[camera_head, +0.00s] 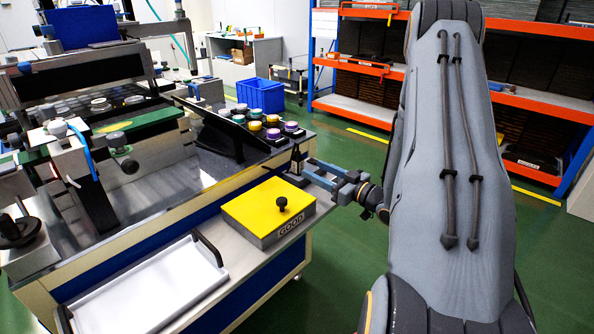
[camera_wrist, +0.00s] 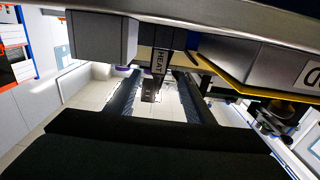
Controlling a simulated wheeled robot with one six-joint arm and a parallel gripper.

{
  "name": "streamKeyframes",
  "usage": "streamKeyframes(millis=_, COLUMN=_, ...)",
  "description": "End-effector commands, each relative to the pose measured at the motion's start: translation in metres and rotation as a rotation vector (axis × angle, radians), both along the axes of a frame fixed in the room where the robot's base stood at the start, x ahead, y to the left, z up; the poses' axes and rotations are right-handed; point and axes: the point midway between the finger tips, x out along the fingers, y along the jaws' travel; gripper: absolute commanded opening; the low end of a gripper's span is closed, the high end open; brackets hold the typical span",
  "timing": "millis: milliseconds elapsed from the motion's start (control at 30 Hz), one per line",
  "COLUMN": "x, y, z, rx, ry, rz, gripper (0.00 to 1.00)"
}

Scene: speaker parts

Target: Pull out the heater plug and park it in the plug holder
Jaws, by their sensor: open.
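A black part marked HEAT (camera_wrist: 158,60), which looks like the heater plug, hangs into the wrist view at the upper middle. It appears in line with the gap between the fingers of my gripper (camera_wrist: 157,82); I cannot tell whether it touches them. In the head view, my gripper (camera_head: 307,169) is open at the right edge of the bench, its fingers pointing left toward a small upright black part (camera_head: 297,158). A grey block (camera_wrist: 101,36) sits left of the HEAT part in the wrist view. I cannot tell which part is the plug holder.
A yellow-topped GOOD box (camera_head: 265,203) with a black knob stands close to my gripper. A white tray (camera_head: 150,290) lies front left. A dark rack with colored speaker parts (camera_head: 255,126) is behind. A blue crate (camera_head: 261,95) and orange shelves (camera_head: 350,103) stand farther back.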

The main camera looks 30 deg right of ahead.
Motion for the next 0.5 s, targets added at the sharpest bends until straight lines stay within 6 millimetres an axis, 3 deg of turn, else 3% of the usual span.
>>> streamKeyframes(millis=500, x=0.060, y=0.020, z=-0.006, rx=-0.001, ry=0.001, rz=0.003, gripper=0.48)
